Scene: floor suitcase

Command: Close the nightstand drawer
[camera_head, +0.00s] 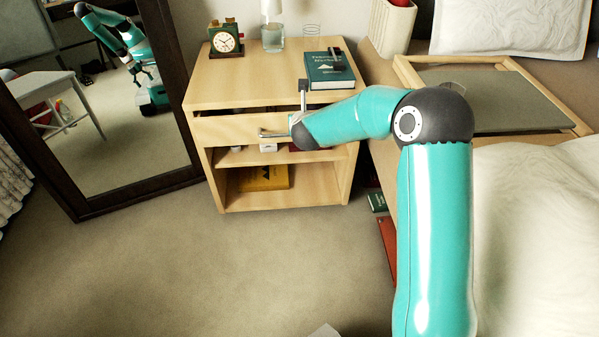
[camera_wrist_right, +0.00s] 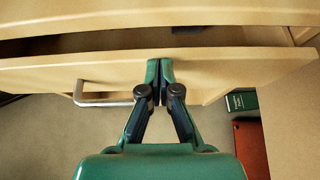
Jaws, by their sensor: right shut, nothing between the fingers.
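The wooden nightstand (camera_head: 235,84) stands against the wall. Its drawer (camera_head: 222,130) is partly open, with a dark gap between the nightstand top and the drawer front. The wrist view shows the same gap above the drawer front (camera_wrist_right: 60,72). A metal bar handle (camera_head: 270,134) is on the front; it also shows in the wrist view (camera_wrist_right: 100,98), left of the fingers. My right gripper (camera_wrist_right: 158,80) is shut and empty, with its fingertips at the drawer front's outer face. Contact cannot be told. In the head view my right arm hides the drawer's right part. My left gripper is not in view.
A clock (camera_head: 226,38), a glass bottle (camera_head: 272,36) and a green book (camera_head: 330,70) are on the nightstand. A yellow item (camera_head: 262,178) lies on the lower shelf. A framed mirror (camera_head: 115,110) leans at left, the bed is at right. The carpet in front is clear.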

